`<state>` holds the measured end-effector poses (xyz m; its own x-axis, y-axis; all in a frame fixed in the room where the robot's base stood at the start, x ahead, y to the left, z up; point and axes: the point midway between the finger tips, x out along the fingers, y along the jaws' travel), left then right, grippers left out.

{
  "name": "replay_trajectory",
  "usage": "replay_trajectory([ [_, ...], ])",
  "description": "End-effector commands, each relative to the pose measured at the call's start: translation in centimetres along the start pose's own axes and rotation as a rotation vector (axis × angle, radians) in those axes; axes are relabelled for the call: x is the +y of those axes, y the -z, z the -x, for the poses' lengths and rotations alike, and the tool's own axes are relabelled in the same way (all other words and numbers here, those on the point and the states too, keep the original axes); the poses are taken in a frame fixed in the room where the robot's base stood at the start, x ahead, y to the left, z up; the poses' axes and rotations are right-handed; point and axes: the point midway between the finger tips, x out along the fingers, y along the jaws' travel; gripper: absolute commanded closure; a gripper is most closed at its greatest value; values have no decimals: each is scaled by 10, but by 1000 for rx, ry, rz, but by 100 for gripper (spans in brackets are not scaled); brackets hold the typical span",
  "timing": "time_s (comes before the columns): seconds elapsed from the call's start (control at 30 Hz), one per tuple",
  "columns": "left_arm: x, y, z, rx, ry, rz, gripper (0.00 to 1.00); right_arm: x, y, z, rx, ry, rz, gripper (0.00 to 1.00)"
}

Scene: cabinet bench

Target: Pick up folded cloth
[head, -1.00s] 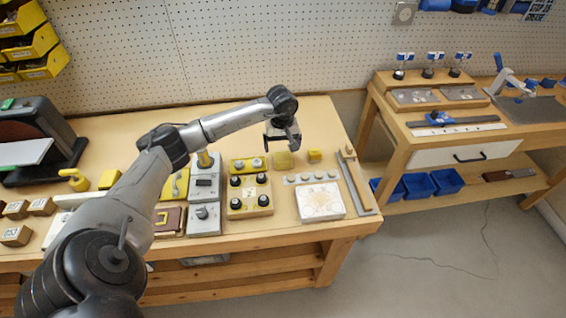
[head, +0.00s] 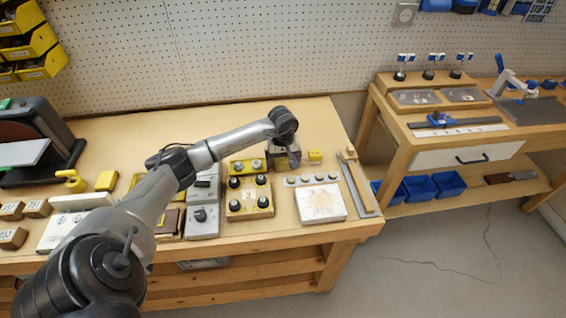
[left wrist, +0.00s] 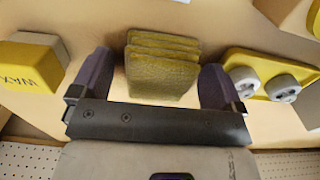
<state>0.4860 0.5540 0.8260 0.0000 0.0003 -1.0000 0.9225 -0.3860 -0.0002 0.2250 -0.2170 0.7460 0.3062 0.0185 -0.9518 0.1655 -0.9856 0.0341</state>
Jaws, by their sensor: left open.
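The folded cloth (left wrist: 163,62) is a small yellow stack of several layers, lying on the wooden bench top in the left wrist view. My left gripper (left wrist: 158,72) is open, with one dark finger on each side of the cloth and a gap showing beside it. I cannot tell how far the fingertips are above the bench. In the head view my left gripper (head: 287,160) points down over the cloth's spot and hides most or all of the cloth. My right gripper is not in view.
A yellow and white wax block (head: 315,157) stands close on one side. A yellow plate with two knobs (head: 248,166) is on the other. A knob box (head: 250,197), a row of small discs (head: 311,178) and a white patterned board (head: 320,203) lie nearer the front edge.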

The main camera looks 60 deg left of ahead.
Motion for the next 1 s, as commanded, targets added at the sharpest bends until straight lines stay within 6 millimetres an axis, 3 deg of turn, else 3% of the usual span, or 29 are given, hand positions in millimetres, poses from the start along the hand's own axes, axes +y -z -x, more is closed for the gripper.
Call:
replay_trajectory([
  [0.07, 0, 0, 0, 0, 0, 0, 9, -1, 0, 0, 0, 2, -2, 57],
  [0.6, 0, 0, 1, 0, 0, 0, 60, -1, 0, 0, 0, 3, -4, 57],
  [1.0, 0, 1, 11, 1, 0, 1, 60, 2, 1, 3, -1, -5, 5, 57],
])
